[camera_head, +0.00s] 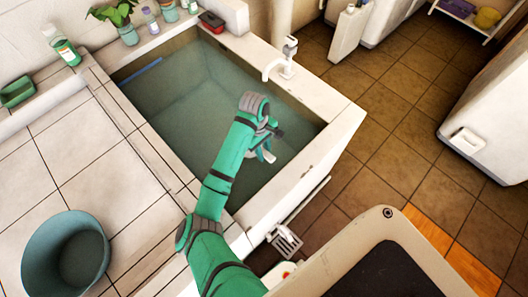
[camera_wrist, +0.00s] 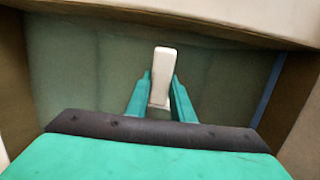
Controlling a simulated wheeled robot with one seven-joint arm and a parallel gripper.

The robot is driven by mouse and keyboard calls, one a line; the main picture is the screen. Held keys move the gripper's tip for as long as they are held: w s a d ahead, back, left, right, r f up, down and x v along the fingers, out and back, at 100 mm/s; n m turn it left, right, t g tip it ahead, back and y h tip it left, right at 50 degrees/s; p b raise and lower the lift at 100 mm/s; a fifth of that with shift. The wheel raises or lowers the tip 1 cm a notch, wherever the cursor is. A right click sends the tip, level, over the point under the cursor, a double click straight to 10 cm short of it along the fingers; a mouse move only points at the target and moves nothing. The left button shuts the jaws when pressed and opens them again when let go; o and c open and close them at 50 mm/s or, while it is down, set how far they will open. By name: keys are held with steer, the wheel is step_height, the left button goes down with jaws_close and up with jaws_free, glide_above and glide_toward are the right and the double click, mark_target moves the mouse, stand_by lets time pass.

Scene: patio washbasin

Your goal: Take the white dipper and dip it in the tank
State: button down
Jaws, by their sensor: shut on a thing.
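The tank (camera_head: 200,85) is a tiled basin with a pale rim and greenish water or floor, at the middle of the head view. My gripper (camera_head: 265,152) is over the right part of the tank, inside its rim as seen from above. In the wrist view my gripper (camera_wrist: 160,98) is shut on the white dipper (camera_wrist: 163,70), whose pale, narrow end stands between the two green fingers. The rest of the dipper is hidden by my gripper. I cannot tell whether the dipper touches the water.
A faucet (camera_head: 282,58) stands on the tank's right rim. Bottles (camera_head: 66,50) and a potted plant (camera_head: 122,20) line the back ledge. A blue-grey bucket (camera_head: 66,254) stands on the tiled counter (camera_head: 100,150) at left. A blue strip (camera_head: 140,72) lies along the tank's left wall.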

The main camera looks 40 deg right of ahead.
steer(key=shift+r, duration=0.1)
stand_by(0.3)
step_height(320, 180, up, 22)
steer(key=t, duration=0.1)
steer(key=shift+t, duration=0.4)
stand_by(1.1)
